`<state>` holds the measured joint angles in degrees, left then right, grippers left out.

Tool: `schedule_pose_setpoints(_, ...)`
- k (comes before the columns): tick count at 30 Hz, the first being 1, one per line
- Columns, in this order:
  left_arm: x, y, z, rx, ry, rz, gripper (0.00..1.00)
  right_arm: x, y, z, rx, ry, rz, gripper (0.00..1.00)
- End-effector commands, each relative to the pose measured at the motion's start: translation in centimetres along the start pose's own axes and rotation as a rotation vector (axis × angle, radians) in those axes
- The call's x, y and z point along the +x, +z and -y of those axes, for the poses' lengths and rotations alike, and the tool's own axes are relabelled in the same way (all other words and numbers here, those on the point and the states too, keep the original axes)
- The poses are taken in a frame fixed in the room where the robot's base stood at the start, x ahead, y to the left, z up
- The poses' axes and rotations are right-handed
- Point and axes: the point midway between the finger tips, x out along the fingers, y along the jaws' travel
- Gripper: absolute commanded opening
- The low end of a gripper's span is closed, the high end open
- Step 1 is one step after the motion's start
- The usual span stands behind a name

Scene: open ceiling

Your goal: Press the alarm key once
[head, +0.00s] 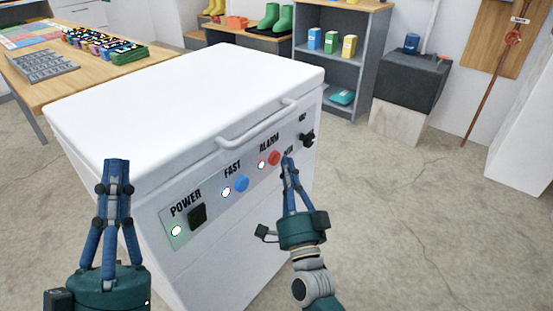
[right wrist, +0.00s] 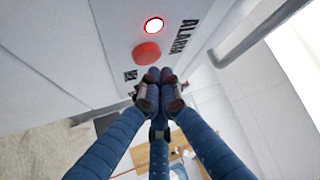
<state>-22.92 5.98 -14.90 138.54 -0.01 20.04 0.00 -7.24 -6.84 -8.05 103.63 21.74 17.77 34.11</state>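The alarm key is a round red button (head: 274,158) beside the ALARM label on the front panel of a white chest freezer (head: 180,90). It also shows in the right wrist view (right wrist: 147,53). A small red indicator light (right wrist: 154,25) beside it is lit. My right gripper (head: 287,158) is shut and empty, its fingertips (right wrist: 160,75) just beside the red button; I cannot tell whether they touch it. My left gripper (head: 117,165) is shut and empty in front of the freezer's left side, apart from the panel.
The panel also has a black POWER switch (head: 198,215) with a green light, a blue FAST button (head: 241,184) and a dark knob (head: 307,139). A handle bar (head: 258,128) juts out above the panel. A wooden table (head: 50,88) stands behind left. Floor at right is clear.

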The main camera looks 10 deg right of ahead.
Motion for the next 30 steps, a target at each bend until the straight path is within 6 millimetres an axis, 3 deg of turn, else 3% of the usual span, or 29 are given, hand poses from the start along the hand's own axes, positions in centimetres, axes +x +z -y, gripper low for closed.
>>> schedule_pose_setpoints(12,-0.1,1.5,0.2,0.003,-0.003,0.065,0.0,0.6,0.6,0.1,0.0,0.0,0.0,0.0)
schedule_pose_setpoints(30,-0.1,1.5,0.2,0.003,-0.004,0.066,0.0,0.8,0.8,0.1,0.001,0.0,0.0,0.0)
